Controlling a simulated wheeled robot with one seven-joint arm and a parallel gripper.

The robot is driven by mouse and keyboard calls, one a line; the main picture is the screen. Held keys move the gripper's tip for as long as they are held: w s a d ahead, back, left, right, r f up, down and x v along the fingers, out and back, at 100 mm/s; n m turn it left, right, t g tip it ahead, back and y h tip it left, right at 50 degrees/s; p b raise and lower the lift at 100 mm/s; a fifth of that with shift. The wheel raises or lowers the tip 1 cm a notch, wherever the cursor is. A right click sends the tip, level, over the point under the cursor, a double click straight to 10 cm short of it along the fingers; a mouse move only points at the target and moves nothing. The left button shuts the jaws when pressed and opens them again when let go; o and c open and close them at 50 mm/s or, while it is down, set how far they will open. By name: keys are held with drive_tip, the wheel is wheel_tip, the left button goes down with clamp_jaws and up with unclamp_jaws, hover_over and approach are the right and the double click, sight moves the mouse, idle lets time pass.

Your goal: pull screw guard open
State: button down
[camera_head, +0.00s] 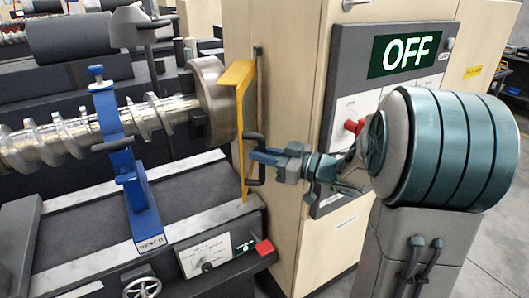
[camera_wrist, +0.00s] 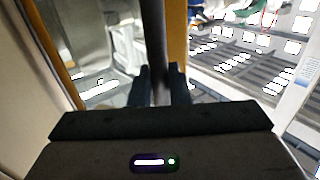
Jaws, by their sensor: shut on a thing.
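The screw guard (camera_head: 240,84) is a yellow panel seen nearly edge-on at the right end of the big screw (camera_head: 85,132), beside a round metal drum. It carries a black bar handle (camera_head: 255,182) on its right side. My gripper (camera_head: 256,156) reaches in from the right and is shut on this handle. In the wrist view, the handle is a dark upright bar (camera_wrist: 157,40) between the two fingers of my gripper (camera_wrist: 160,88). A yellow edge of the guard (camera_wrist: 176,38) shows just right of the bar. The exact finger contact is partly hidden.
A beige cabinet (camera_head: 286,90) with a control panel stands close behind my gripper; its screen (camera_head: 405,50) reads OFF and it has a red knob (camera_head: 354,126). A blue steady (camera_head: 138,190) stands around the screw. A red button (camera_head: 264,247) sits on the machine's front corner.

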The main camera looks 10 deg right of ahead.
drive_tip(key=shift+w+d+r, duration=0.1)
drive_tip(key=c, duration=1.4)
unclamp_jaws()
drive_tip(key=shift+d, duration=0.1)
drive_tip(key=shift+c, duration=0.2)
drive_tip(key=b+v, duration=0.3)
drive_tip(key=v, duration=1)
drive_tip(key=shift+s+d, duration=0.25)
drive_tip(key=shift+s, duration=0.05)
